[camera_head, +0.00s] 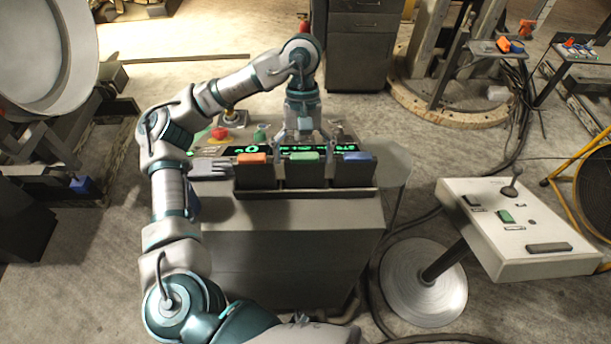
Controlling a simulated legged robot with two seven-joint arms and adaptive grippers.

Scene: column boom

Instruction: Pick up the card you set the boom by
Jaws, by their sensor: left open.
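Three dark cards stand upright side by side in a holder (310,193) at the front of the grey console (290,255). The left card has an orange top (252,158), the middle one a green top (304,156), the right one a blue top (358,156). Which one the boom was set by cannot be told from this view. My left gripper (303,138) points down just above and behind the green-topped card, open and empty. Whether its fingers touch that card cannot be told. My right gripper is not in view.
A lit display (240,149) with green characters lies behind the cards, partly hidden by my gripper. A white control panel (515,240) on a round-based stand is at the right. Cables run over the floor between them.

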